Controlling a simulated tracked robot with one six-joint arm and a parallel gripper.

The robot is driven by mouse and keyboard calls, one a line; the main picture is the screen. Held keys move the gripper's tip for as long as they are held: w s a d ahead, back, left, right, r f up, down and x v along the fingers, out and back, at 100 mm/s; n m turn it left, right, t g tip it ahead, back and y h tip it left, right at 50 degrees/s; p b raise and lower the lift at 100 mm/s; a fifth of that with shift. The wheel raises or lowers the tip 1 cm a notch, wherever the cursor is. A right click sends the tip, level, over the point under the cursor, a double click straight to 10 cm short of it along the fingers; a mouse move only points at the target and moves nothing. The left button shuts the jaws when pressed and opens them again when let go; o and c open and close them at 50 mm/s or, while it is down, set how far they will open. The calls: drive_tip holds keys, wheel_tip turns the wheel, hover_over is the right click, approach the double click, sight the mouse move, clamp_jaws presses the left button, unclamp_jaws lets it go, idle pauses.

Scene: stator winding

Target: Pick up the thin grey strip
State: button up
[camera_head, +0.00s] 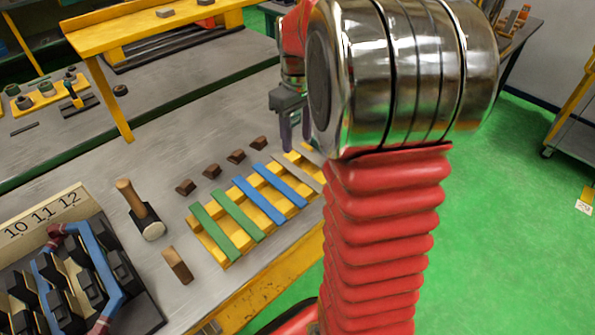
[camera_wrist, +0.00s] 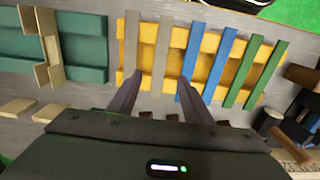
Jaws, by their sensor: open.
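Two grey strips lie side by side across one end of a yellow rack (camera_wrist: 147,62). In the wrist view one grey strip (camera_wrist: 164,45) lies in line with the gap between my fingers, and the other grey strip (camera_wrist: 132,42) is to its left. They look about equally wide. In the head view a grey strip (camera_head: 298,173) shows at the rack's far right end, partly near my arm. My gripper (camera_wrist: 160,77) is open and empty, fingers pointing down at the grey-strip end; it also shows in the head view (camera_head: 296,144). Whether the fingertips touch anything is unclear.
Blue strips (camera_head: 278,185) and green strips (camera_head: 214,232) lie on the same rack. Several brown blocks (camera_head: 236,156) line its back side. A mallet (camera_head: 143,212) and a stator fixture (camera_head: 75,270) stand left. Teal blocks (camera_wrist: 82,38) lie left in the wrist view.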

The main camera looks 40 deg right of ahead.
hover_over(297, 171)
drive_tip(key=shift+f, duration=2.45)
drive_tip(key=shift+f, duration=0.1)
drive_tip(key=shift+f, duration=2.5)
drive_tip(key=shift+c, duration=0.4)
clamp_jaws()
